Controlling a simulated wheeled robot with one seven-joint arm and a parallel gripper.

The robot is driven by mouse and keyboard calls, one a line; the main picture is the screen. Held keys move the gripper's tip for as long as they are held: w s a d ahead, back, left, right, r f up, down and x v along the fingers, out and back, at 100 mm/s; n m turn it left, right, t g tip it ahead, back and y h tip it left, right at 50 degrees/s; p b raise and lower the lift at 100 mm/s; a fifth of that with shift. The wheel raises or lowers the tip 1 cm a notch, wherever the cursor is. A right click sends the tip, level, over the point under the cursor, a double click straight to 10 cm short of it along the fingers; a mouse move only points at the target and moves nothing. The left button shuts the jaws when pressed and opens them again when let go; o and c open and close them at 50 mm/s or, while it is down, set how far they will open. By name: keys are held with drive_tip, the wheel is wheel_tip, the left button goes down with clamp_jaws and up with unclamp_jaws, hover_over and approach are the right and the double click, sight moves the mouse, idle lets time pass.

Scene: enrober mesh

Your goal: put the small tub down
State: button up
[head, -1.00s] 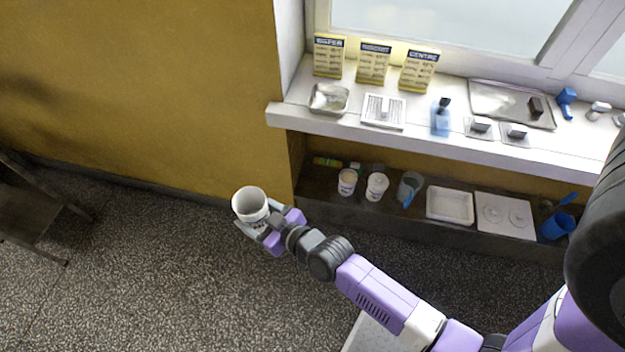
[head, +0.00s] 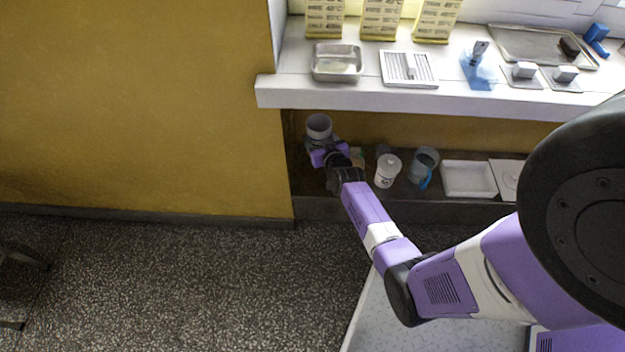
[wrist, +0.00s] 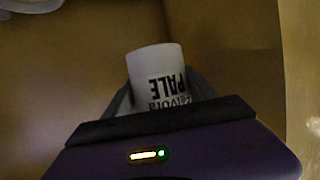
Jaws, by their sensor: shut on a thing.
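The small tub (head: 319,125) is white and open-topped, and sits in my gripper (head: 322,145) over the left end of the lower shelf, under the white counter. In the wrist view the tub (wrist: 158,68) shows dark lettering that includes "PALE", upside down, and the gripper (wrist: 160,95) is shut on it with a finger at each side. In the head view it looks upright. I cannot tell whether its base touches the shelf.
The lower shelf (head: 312,208) holds a white lidded tub (head: 387,170), a grey jug with a blue handle (head: 424,163) and a white tray (head: 468,179) to the right. The white counter (head: 300,95) overhangs it, with a metal pan (head: 337,63) above.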

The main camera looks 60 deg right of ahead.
wheel_tip(320, 180, down, 20)
drive_tip(key=b, duration=1.8)
drive_tip(key=shift+r+b, duration=0.1)
drive_tip(key=shift+b, duration=0.2)
drive_tip(key=shift+f, duration=0.25)
drive_tip(key=o, duration=1.7)
drive_tip(key=shift+r, duration=0.1)
drive_tip(key=shift+o, duration=0.2)
